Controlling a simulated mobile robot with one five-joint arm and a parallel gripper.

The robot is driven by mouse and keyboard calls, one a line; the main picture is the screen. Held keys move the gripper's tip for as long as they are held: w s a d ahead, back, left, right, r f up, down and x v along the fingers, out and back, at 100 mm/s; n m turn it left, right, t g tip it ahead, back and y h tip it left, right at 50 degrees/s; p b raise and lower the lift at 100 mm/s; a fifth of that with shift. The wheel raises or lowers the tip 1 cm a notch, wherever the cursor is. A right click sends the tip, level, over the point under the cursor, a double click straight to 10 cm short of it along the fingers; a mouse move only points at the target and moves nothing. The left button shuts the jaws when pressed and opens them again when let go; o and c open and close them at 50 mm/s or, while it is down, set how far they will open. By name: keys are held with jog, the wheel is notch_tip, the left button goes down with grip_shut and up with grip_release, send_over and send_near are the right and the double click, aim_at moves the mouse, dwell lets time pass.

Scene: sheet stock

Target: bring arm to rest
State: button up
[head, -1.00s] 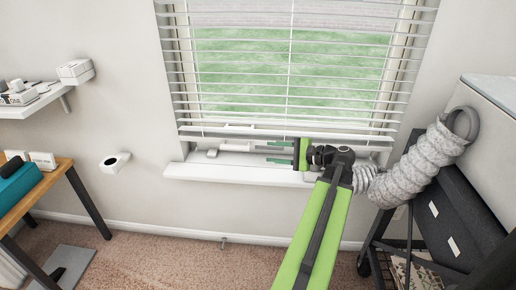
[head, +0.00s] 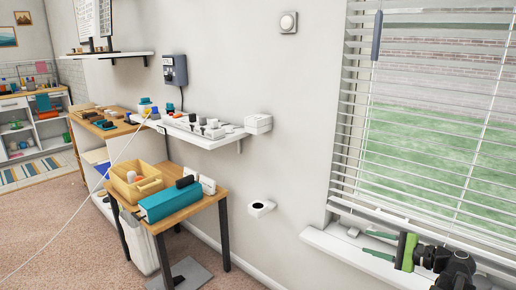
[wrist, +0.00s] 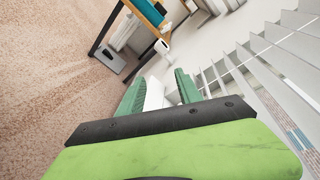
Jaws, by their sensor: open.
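My gripper (head: 370,244) is at the lower right of the head view, in front of the window sill (head: 335,251) and below the blinds. Its two green fingers point left, stand apart and hold nothing. In the wrist view my gripper (wrist: 160,88) shows both green fingers spread beyond the dark and green palm. A white surface, likely the sill, shows between and beyond them. I cannot tell the exact gap to the sill. Most of my arm is outside the head view.
Blinds (head: 440,120) hang over the window close to my gripper. A white wall holder (head: 261,208) and a wall shelf (head: 200,136) are to the left. A wooden table (head: 190,208) carries a teal box (head: 171,201) and a wooden crate (head: 135,187). Carpet (head: 80,240) is open at lower left.

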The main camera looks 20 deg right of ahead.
jog(key=w+a+f+n+g+y, duration=0.1)
jog(key=w+a+f+n+g, duration=0.2)
jog(key=a, duration=0.6)
jog(key=w+a+f+n+g+y, duration=0.15)
jog(key=w+a, duration=0.25)
jog(key=a, duration=0.6)
jog(key=w+a+f+n+g, duration=0.2)
jog(key=w+a+g, duration=0.15)
jog(key=a, duration=0.55)
jog(key=s+a+f+n+g+h, duration=0.25)
jog(key=a+f+n, duration=0.2)
jog(key=a, duration=0.45)
jog(key=s+a+f+n+g+h, duration=0.2)
jog(key=a+f+n+g+h, duration=0.15)
jog(key=a+f, duration=0.45)
jog(key=d+n+h, duration=0.4)
jog(key=d+h, duration=0.1)
jog(key=d, duration=0.1)
notch_tip(320, 180, up, 29)
jog(key=p, duration=2.9)
jog(key=shift+r+y, duration=0.15)
jog(key=shift+y, duration=0.2)
